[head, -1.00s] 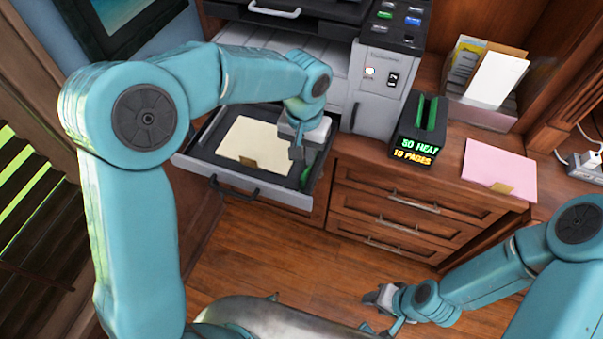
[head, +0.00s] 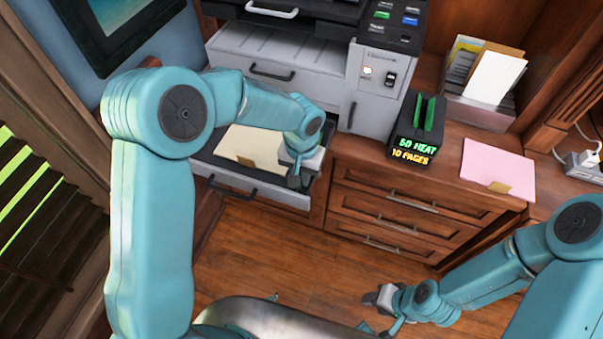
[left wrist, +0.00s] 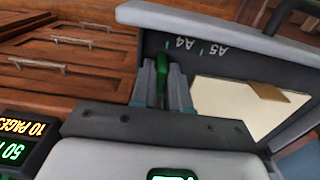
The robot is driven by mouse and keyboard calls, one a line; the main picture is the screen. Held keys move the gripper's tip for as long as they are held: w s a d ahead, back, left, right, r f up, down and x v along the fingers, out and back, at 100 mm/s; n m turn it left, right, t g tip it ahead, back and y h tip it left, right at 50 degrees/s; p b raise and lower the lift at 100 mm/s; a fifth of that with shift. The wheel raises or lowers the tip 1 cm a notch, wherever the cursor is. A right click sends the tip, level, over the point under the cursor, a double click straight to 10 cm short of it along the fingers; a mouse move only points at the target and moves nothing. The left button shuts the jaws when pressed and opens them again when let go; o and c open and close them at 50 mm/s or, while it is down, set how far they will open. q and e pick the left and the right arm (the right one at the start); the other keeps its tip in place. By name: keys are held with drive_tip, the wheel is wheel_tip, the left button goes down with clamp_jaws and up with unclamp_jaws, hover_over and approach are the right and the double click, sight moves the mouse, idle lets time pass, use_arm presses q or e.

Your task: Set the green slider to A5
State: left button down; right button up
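The open paper drawer (head: 268,192) of the printer shows in the head view, and my left gripper (head: 298,178) is down at its right side, hiding the slider there. In the left wrist view, the green slider (left wrist: 160,66) stands by the mark beside the A4 label (left wrist: 185,43), left of the A5 label (left wrist: 217,51). My left gripper (left wrist: 163,88) has one finger on each side of the slider, with only a narrow gap; I cannot tell whether they press on it. My right gripper (head: 378,298) is low at the front, away from the drawer; its finger opening is unclear.
Cream paper (head: 252,147) lies in the drawer. The grey printer (head: 382,92) rises behind it. Right of it are a black display box (head: 417,140) reading "50 HEAT, 10 PAGES", a pink sheet (head: 498,170) and a paper holder (head: 480,112). A closed wooden cabinet (head: 400,205) is below.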

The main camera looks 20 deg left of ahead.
use_arm(q)
drive_tip(key=shift+w+a+b, duration=0.1)
drive_tip(key=shift+a+b, duration=0.2)
drive_tip(key=shift+a, duration=2)
drive_tip(key=shift+d, duration=0.1)
drive_tip(key=c, duration=1.5)
unclamp_jaws()
drive_tip(key=shift+r, duration=0.1)
wheel_tip(320, 180, up, 16)
drive_tip(key=shift+r+p, duration=0.15)
drive_tip(key=shift+p, duration=0.15)
drive_tip(key=shift+d, duration=0.1)
